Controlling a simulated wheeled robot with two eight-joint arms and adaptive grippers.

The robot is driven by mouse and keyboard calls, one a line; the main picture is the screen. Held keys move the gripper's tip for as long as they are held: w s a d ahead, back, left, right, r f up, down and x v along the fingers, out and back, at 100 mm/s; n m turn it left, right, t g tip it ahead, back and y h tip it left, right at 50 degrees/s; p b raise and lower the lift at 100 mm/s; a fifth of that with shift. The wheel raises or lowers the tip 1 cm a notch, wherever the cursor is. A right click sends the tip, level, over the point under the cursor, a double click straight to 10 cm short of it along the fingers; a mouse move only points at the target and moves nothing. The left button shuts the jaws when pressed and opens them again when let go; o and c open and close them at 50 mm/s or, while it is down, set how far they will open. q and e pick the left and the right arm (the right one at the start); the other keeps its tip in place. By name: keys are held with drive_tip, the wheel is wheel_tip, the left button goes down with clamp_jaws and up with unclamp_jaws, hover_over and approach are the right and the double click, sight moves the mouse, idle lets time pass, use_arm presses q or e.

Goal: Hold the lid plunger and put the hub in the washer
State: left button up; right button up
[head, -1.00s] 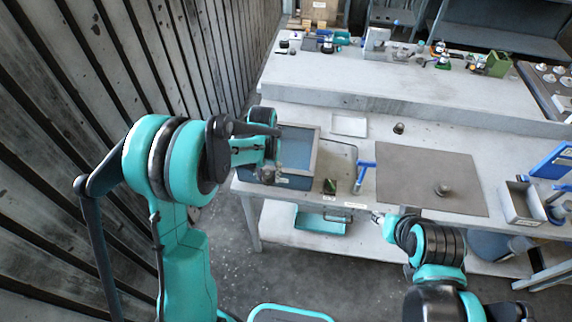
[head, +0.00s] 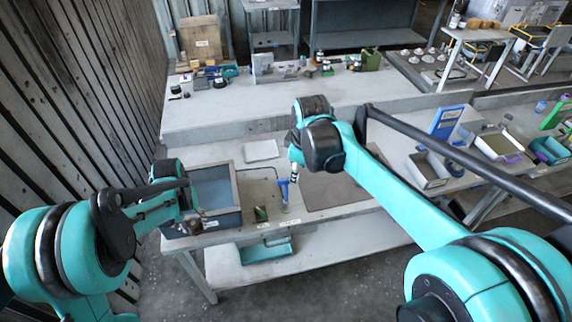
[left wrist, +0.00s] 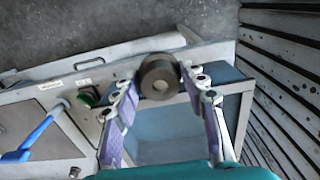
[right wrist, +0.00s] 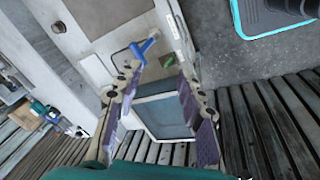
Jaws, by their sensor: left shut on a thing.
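The hub, a dark thick ring with a centre hole (left wrist: 158,80), is between the fingertips of my left gripper (left wrist: 160,88), which is shut on it. In the head view this gripper (head: 188,202) is at the left side of the washer, a grey-rimmed box with a blue inside (head: 236,184). The lid plunger seems to be the blue T-shaped handle (head: 284,190) standing right of the box; it also shows in the right wrist view (right wrist: 143,47). My right gripper (right wrist: 152,76) is open and empty, with the handle ahead of its fingertips.
A green switch (head: 261,213) is on the panel between box and handle. A grey mat (head: 330,192) lies right of the handle, partly hidden by my right arm. A white tray (head: 260,150) lies behind. Slatted wall (head: 80,110) is at the left.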

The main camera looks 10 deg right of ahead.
drive_tip(key=w+f+n+g, duration=0.2)
drive_tip(key=w+f+n, duration=0.25)
drive_tip(key=w, duration=0.25)
drive_tip(key=n+g, duration=0.1)
drive_tip(key=n, duration=0.2)
hover_over(286, 201)
drive_tip(key=f, duration=0.5)
drive_tip(key=shift+w+d+f, duration=0.15)
drive_tip(key=shift+w+f, duration=0.05)
drive_tip(key=shift+w, duration=0.2)
wheel_tip(286, 201, down, 12)
drive_tip(key=shift+f, duration=0.1)
drive_tip(key=shift+c, duration=0.3)
clamp_jaws()
drive_tip(key=shift+f, duration=2.8)
drive_tip(key=shift+s+f, duration=0.2)
drive_tip(key=shift+f, duration=0.05)
